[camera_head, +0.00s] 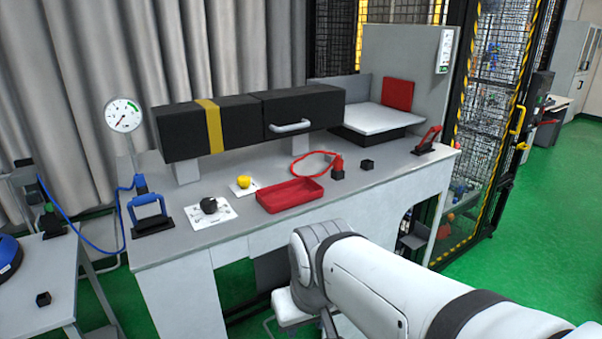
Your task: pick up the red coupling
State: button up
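A red coupling (338,167) stands upright on the grey bench top, right of the red tray. A thin red hose (305,158) loops on the bench to its left and appears to join it. My arm crosses the lower right of the view, in front of the bench, with its wrist below the bench's front edge. My gripper's fingers cannot be made out. Nothing covers the coupling.
A red tray (290,195) lies left of the coupling and a small black block (367,165) right of it. A black housing (248,119) stands behind. A red-handled fixture (428,140) sits at the right end. Black (209,206) and yellow (243,182) knobs are at the left.

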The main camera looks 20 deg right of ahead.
aim_at(337, 164)
jog(key=u, duration=0.2)
jog(key=k, duration=0.2)
jog(key=u, duration=3.05)
jog(key=k, duration=2.3)
jog(key=z, duration=2.15)
jog(key=i, duration=0.5)
jog(key=z, duration=0.05)
